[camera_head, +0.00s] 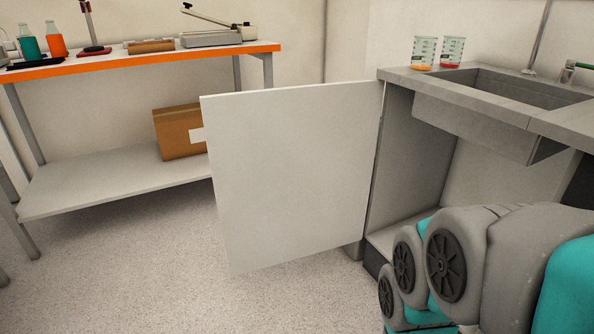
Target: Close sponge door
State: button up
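The sponge door is a flat white cabinet door (295,175). It stands wide open, hinged at its right edge on the front left side of the grey sink cabinet (412,165), and swings out to the left. The cabinet's inside shows empty where I can see it. My arm fills the lower right and covers part of the cabinet opening. My gripper is not visible, so I cannot tell what it touches.
A sink basin (510,88) and two beakers (452,51) are on the counter above. A table with an orange edge (150,60) stands at the back left, with a cardboard box (178,132) on its lower shelf. The floor (130,270) left of the door is clear.

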aim_at(291, 168)
jog(key=i+j+z, duration=0.1)
jog(key=z, duration=0.3)
jog(key=j+z, duration=0.15)
jog(key=z, duration=0.3)
jog(key=j+z, duration=0.2)
jog(key=z, duration=0.2)
jog(key=i+j+z, duration=0.1)
jog(key=z, duration=0.35)
jog(key=k+j, duration=0.05)
jog(key=j, duration=0.05)
